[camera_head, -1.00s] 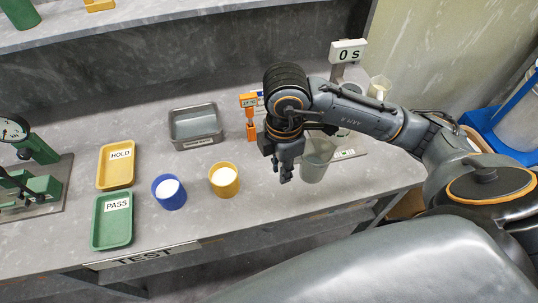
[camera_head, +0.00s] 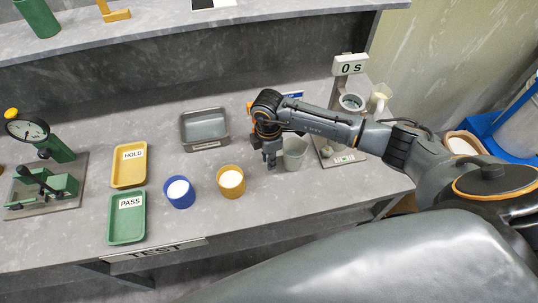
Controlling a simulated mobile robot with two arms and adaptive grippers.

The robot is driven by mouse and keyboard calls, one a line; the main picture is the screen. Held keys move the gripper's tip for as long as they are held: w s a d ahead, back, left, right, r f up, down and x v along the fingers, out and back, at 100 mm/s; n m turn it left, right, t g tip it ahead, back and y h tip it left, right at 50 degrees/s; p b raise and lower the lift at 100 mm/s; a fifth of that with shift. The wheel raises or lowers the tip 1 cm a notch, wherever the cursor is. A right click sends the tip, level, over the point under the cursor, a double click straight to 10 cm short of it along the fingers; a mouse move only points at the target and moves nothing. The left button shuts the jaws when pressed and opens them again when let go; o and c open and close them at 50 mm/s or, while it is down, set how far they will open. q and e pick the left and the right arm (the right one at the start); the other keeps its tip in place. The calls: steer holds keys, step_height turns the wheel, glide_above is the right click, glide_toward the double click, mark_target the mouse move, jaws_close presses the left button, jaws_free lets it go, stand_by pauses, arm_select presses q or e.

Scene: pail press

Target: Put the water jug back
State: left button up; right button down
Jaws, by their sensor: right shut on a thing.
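The water jug (camera_head: 295,156), a translucent grey-green vessel, is right of the yellow pail on the bench. My right gripper (camera_head: 270,160) is at its left side, fingers pointing down, shut on it. The fingers' hold is partly hidden by the gripper itself. The jug looks upright and low over the bench; I cannot tell whether its base touches. My left gripper is not in view.
A yellow pail (camera_head: 231,181) and a blue pail (camera_head: 179,191), both with white contents, stand left of the jug. A grey tray (camera_head: 204,145) lies behind. Right of the jug is a device with a "0 S" display (camera_head: 350,65). A cream jug (camera_head: 380,97) stands farther right.

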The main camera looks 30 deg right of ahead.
steer(key=shift+f, duration=0.15)
steer(key=shift+f, duration=0.1)
steer(key=c, duration=1.2)
jaws_free()
steer(key=shift+r, duration=0.25)
step_height(320, 180, up, 10)
steer(key=b, duration=0.4)
steer(key=shift+w+r, duration=0.1)
steer(key=shift+r, duration=0.8)
